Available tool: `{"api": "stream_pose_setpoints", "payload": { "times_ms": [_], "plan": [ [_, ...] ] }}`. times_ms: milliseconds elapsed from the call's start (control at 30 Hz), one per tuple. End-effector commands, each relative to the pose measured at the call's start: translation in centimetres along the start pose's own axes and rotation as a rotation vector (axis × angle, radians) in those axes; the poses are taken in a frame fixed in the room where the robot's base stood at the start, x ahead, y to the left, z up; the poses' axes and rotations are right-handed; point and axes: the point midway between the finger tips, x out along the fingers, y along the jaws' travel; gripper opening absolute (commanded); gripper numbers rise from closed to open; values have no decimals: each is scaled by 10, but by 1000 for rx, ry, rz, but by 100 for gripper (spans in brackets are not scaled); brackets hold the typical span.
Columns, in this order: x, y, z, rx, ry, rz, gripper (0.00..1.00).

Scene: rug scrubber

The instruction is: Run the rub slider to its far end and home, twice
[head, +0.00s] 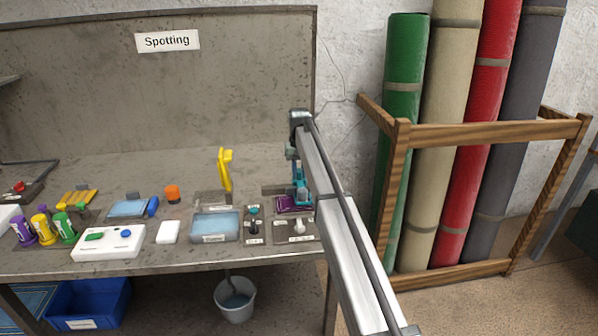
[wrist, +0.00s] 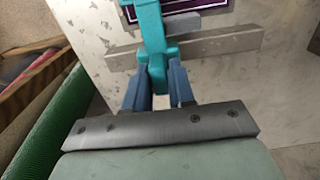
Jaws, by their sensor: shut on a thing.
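A teal rub slider (wrist: 150,30) is between the two blue fingers of my gripper (wrist: 158,84), which is shut on its lower end in the wrist view. In the head view the teal piece (head: 301,192) shows below my arm at the right part of the bench, and the fingers cannot be told apart from it. A purple swatch (head: 290,204) with a pale border lies under and beside it. In the wrist view a corner of the purple swatch (wrist: 205,10) shows at the top, with a pale bar (wrist: 190,45) nearer. The slider's full track is hidden.
A white knob (head: 299,226) and a small teal-topped lever (head: 254,212) stand close by. A blue-topped tray (head: 215,224) and a yellow upright tool (head: 225,170) are further left. Rolled rugs (head: 405,120) stand in a wooden rack (head: 480,133) at right.

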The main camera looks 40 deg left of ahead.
Motion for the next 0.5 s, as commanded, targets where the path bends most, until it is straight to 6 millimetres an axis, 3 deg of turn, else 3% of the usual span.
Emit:
{"api": "stream_pose_setpoints", "payload": {
  "times_ms": [167,400,500],
  "plan": [
    [0,-14,0,-2,0,0,0],
    [0,-59,-1,-2,-1,0,0],
    [0,-66,0,0,-1,-1,0]
  ]
}}
